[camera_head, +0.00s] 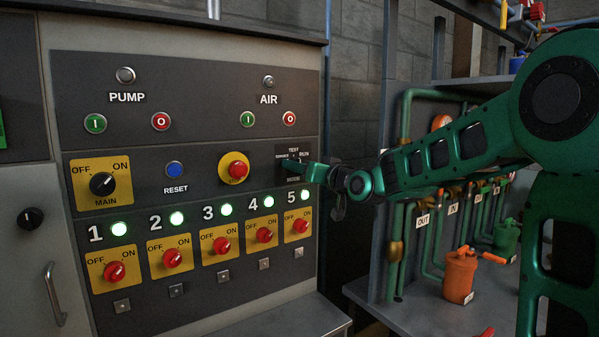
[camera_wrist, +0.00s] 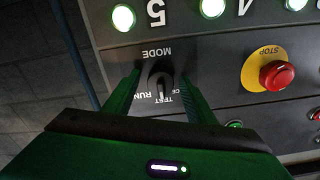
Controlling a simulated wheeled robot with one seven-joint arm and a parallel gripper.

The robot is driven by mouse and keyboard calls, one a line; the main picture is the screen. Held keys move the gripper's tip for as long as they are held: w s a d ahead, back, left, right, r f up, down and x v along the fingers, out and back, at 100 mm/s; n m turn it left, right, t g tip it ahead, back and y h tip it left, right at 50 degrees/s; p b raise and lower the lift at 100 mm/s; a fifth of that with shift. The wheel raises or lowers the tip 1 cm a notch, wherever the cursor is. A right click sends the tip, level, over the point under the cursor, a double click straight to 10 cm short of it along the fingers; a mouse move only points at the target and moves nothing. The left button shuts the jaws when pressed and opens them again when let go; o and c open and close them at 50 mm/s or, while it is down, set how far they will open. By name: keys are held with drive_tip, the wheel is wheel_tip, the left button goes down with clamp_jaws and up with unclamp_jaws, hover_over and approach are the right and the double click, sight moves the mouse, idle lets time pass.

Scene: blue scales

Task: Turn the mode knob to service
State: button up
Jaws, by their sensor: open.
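The black mode knob (camera_wrist: 161,80) is on the dark panel, between the two green fingers of my gripper (camera_wrist: 162,73) in the wrist view. The fingers are open, one on each side of it; I cannot tell whether they touch it. That view is upside down. The knob's white mark points down in the picture, towards TEST, with RUN at left and the partly covered SERVICE label at right. In the head view my gripper (camera_head: 292,166) reaches the mode plate (camera_head: 281,148) from the right and hides most of the knob.
The yellow-ringed red stop button (camera_head: 234,168) is left of the mode plate, with the blue reset button (camera_head: 175,169) further left. Numbered red switches (camera_head: 301,226) and lit green lamps run below. Pipes and an orange canister (camera_head: 459,275) stand at right.

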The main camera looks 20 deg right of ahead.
drive_tip(key=c, duration=1)
drive_tip(key=shift+c, duration=0.2)
drive_tip(key=shift+n, duration=0.3)
drive_tip(key=n, duration=0.9)
drive_tip(key=shift+d+f, duration=0.1)
drive_tip(key=shift+d, duration=0.1)
